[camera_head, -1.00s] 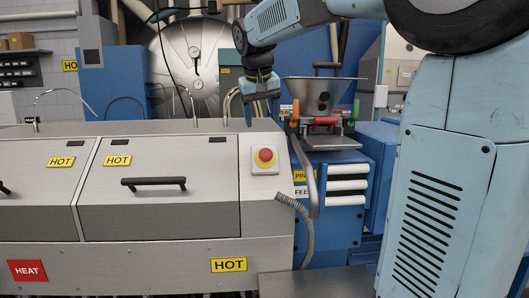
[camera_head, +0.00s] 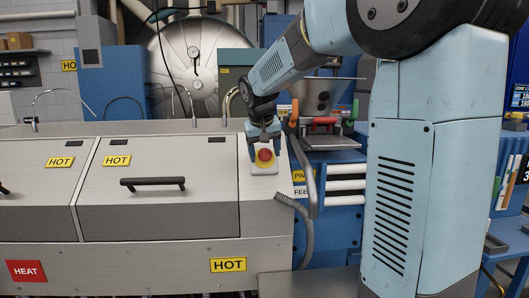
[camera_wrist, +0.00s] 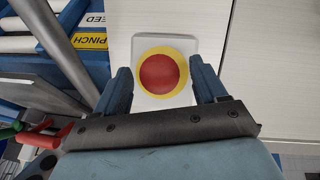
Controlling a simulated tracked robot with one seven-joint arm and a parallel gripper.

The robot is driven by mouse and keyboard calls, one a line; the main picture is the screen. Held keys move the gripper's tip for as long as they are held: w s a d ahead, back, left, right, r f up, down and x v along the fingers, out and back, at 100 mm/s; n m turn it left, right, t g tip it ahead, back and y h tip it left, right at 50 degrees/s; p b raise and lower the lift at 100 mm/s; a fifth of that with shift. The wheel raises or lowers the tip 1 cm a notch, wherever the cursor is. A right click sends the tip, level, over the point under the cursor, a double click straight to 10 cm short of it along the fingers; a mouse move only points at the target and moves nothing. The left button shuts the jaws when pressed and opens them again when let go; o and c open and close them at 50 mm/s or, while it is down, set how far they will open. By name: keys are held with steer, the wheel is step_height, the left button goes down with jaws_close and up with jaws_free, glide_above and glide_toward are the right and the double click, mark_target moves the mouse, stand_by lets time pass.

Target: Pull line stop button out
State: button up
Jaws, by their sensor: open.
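The line stop button (camera_head: 264,155) is a red mushroom head on a yellow ring, on a white plate on the sloped front of the grey machine. My gripper (camera_head: 264,142) is at the button, its fingers pointing down toward it. In the wrist view, the red button (camera_wrist: 160,73) lies between and slightly beyond the two open blue fingers of my gripper (camera_wrist: 162,88). One finger is on each side of the plate, and I see no contact with the red head. Whether the button is pressed in or out I cannot tell.
A metal pipe (camera_head: 306,175) and a grey flexible hose (camera_head: 300,215) run close to the right of the button. The hopper (camera_head: 318,95) with red and green handles stands behind right. HOT-labelled covers with a black handle (camera_head: 153,183) lie to the left.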

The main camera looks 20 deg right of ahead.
steer(key=shift+c, duration=0.4)
jaws_close()
